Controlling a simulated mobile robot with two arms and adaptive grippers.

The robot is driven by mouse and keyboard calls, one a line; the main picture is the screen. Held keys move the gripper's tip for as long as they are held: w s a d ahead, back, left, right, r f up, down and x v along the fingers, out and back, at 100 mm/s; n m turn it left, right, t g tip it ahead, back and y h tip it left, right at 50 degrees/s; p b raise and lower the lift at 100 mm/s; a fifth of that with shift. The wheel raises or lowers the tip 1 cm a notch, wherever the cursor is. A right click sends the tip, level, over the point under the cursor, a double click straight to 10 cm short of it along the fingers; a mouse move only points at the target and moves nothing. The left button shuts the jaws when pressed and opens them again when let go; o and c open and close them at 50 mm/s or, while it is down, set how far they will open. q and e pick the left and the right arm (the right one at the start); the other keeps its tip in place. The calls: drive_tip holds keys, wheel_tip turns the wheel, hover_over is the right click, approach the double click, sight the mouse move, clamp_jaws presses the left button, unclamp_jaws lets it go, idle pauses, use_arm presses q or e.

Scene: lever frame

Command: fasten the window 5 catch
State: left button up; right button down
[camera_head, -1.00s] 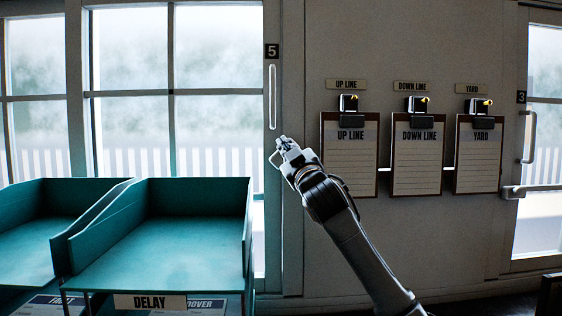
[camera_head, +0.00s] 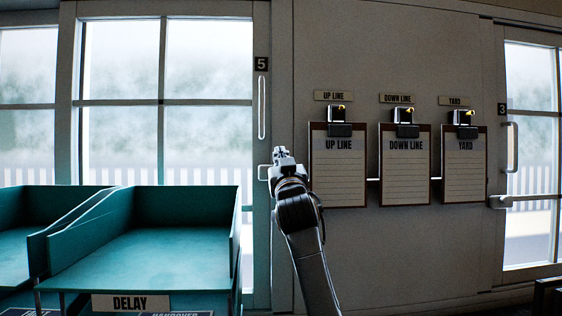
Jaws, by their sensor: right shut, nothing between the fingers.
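Window 5 (camera_head: 205,60) stands at the left under the number plate 5 (camera_head: 262,64), with an upright white pull handle (camera_head: 262,107) on its right frame. Below the handle, a small pale piece of the window 5 catch (camera_head: 263,172) shows just left of my right gripper. The rest of the catch is hidden behind the gripper, so its position cannot be told. My right gripper (camera_head: 281,153) is shut and empty, pointing up beside the catch. Whether it touches the catch cannot be told. My left gripper is not in view.
A teal tray (camera_head: 150,262) labelled DELAY stands in front of window 5, low at the left. Several clipboards hang on the wall, including UP LINE (camera_head: 338,175). Window 3 at the right has its own handle (camera_head: 512,147) and catch (camera_head: 500,201).

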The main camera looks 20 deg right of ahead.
drive_tip(key=s+a+f+b, duration=0.2)
drive_tip(key=s+a+b, duration=0.1)
drive_tip(key=s, duration=0.5)
drive_tip(key=shift+s+a, duration=0.15)
drive_tip(key=shift+s, duration=0.25)
drive_tip(key=shift+f, duration=0.1)
